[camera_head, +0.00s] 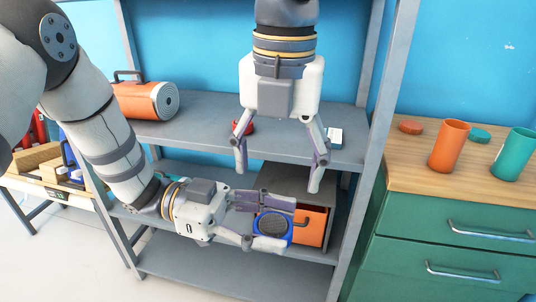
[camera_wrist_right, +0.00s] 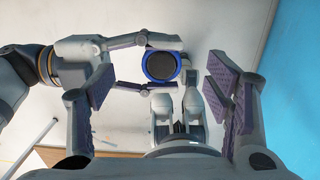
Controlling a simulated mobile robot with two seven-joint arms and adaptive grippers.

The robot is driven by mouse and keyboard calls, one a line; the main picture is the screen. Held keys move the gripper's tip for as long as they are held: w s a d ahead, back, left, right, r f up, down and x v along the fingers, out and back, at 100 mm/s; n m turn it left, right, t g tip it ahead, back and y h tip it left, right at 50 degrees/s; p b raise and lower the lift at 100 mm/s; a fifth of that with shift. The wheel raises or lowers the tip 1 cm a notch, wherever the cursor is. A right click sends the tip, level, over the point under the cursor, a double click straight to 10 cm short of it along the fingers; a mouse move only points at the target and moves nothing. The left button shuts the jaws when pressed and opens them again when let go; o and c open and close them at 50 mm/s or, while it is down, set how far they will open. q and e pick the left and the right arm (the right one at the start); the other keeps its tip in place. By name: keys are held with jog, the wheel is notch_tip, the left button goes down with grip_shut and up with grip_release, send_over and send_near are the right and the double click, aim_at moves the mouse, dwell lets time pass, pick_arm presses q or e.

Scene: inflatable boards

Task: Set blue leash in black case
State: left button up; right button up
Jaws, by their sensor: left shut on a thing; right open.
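The blue leash looks like a round blue ring with a dark centre (camera_head: 272,229). It also shows in the right wrist view (camera_wrist_right: 161,66). My left gripper (camera_head: 281,224) is shut on it, with one finger on each side, in front of the shelf rack. My right gripper (camera_head: 278,180) is open and empty, pointing down above the left gripper. A dark box with an orange front (camera_head: 311,226) sits on a lower shelf behind the leash, partly hidden by my left gripper; I cannot tell whether it is the black case.
A green drawer cabinet (camera_head: 455,240) with orange (camera_head: 449,146) and teal (camera_head: 514,155) cups stands right. The bottom shelf (camera_head: 230,272) looks clear.

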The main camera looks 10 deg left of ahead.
aim_at(268, 221)
jog(key=f+n, duration=0.1)
jog(key=f, duration=0.2)
jog(key=s+f, duration=0.1)
jog(key=f, duration=0.2)
jog(key=s+a+f+n, duration=0.1)
jog(key=f, duration=0.3)
jog(key=shift+n, duration=0.3)
jog(key=shift+d, duration=0.1)
pick_arm(q)
jog(key=shift+d, duration=0.1)
pick_arm(e)
jog(key=shift+s, duration=0.1)
jog(key=c, duration=1.3)
pick_arm(q)
jog(key=o, duration=1)
pick_arm(e)
jog(key=shift+o, duration=0.2)
jog(key=shift+r, duration=0.1)
pick_arm(q)
jog(key=shift+o, duration=1.3)
